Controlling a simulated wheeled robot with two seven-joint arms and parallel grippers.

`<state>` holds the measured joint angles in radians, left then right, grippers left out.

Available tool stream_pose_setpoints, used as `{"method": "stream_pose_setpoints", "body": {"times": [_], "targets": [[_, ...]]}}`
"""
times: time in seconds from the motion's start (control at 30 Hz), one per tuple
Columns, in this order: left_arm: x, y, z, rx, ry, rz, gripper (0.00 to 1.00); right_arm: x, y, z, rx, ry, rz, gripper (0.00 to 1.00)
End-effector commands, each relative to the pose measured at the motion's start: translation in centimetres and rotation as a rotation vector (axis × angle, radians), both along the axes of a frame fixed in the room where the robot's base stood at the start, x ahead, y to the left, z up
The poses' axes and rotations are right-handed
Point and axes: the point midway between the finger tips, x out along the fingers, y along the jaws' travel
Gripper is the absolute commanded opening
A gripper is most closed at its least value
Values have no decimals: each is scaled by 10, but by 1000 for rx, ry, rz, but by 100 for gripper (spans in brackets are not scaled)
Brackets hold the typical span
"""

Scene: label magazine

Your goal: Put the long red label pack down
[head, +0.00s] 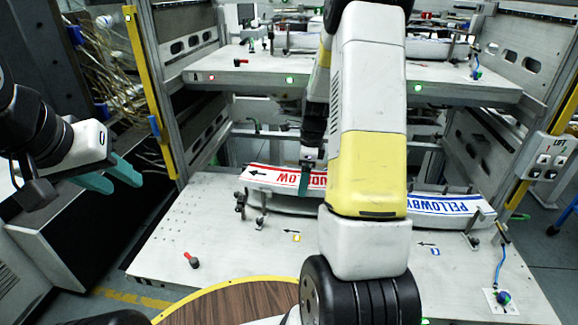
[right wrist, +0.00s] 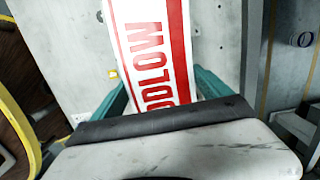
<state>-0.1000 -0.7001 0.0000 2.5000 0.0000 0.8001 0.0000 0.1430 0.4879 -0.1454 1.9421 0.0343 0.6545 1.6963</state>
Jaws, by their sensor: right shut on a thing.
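The long red label pack (head: 272,178) is white with red edges and red lettering. In the head view it lies along a grey curved holder (head: 278,203) on the lower shelf; whether it touches the holder cannot be told. My right gripper (head: 305,180) is shut on it, with one teal finger showing in front. My right arm hides its right end. In the right wrist view the pack (right wrist: 150,40) runs between the two teal fingers of the gripper (right wrist: 168,95). My left gripper (head: 117,178) is open and empty, off the shelf at the left.
A blue-lettered pack (head: 450,205) lies to the right on the same lower shelf (head: 185,232). A small red-topped knob (head: 191,260) stands at the shelf's front left. An upper shelf (head: 270,78) overhangs behind. A round wooden top (head: 230,305) is in front.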

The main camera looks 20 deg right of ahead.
Motion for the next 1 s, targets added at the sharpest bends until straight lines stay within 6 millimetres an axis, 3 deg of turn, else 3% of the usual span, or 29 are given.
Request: {"method": "stream_pose_setpoints", "body": {"times": [0.37, 0.4, 0.43, 0.77, 1.0], "targets": [[0, 0, 0, 0, 0, 0, 36, 0, 0, -8, 1, -1, 0, 15], [0, 0, 0, 0, 0, 0, 36, 0, 0, -8, 0, 1, 0, 94], [0, 0, 0, 0, 0, 0, 36, 0, 0, -8, 0, 1, 0, 100], [0, 0, 0, 0, 0, 0, 36, 0, 0, -3, 0, -1, 0, 100], [0, 0, 0, 0, 0, 0, 36, 0, -3, 40, -2, -6, 0, 100]]}}
